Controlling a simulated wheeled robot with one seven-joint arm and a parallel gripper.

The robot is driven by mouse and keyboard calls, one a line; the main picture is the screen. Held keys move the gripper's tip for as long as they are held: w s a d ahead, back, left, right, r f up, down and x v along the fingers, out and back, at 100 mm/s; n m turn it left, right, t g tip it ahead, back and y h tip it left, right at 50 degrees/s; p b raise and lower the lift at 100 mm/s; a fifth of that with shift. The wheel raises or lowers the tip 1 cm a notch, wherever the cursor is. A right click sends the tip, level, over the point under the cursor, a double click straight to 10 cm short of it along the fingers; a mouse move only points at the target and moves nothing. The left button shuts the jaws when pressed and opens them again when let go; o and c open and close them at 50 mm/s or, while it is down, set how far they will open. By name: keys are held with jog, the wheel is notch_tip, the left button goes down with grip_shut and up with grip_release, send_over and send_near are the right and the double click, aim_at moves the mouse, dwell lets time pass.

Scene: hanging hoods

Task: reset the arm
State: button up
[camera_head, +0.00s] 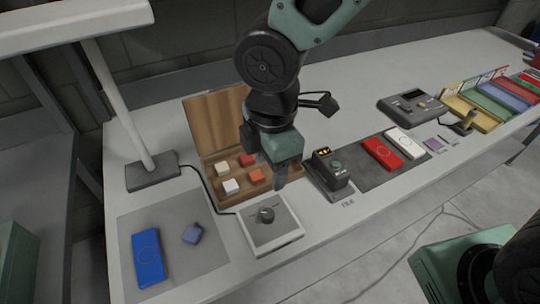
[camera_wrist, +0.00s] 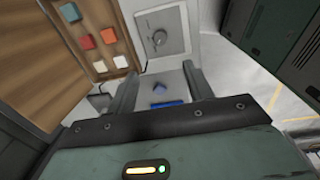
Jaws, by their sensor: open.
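My gripper (camera_wrist: 160,92) is open and empty in the wrist view, its two dark fingers apart. In the head view my arm reaches down from the top, and my gripper (camera_head: 280,180) hangs above the bench by the front right of an open wooden box (camera_head: 215,123). The box holds several red and white blocks. My fingertips are partly hidden in the head view.
A black device (camera_head: 331,168), red and white cases, and coloured trays (camera_head: 490,97) stand right.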

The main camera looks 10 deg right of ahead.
jog(key=shift+r, duration=0.45)
jog(key=shift+s, duration=0.1)
jog(key=s+d+r+m, duration=0.3)
jog(key=s+d+m, duration=0.4)
jog(key=s+m, duration=0.3)
jog(key=m, duration=0.3)
jog(key=shift+s+d+r+m+g, duration=0.2)
jog(key=shift+d+m+g, duration=0.1)
jog(key=shift+d, duration=0.05)
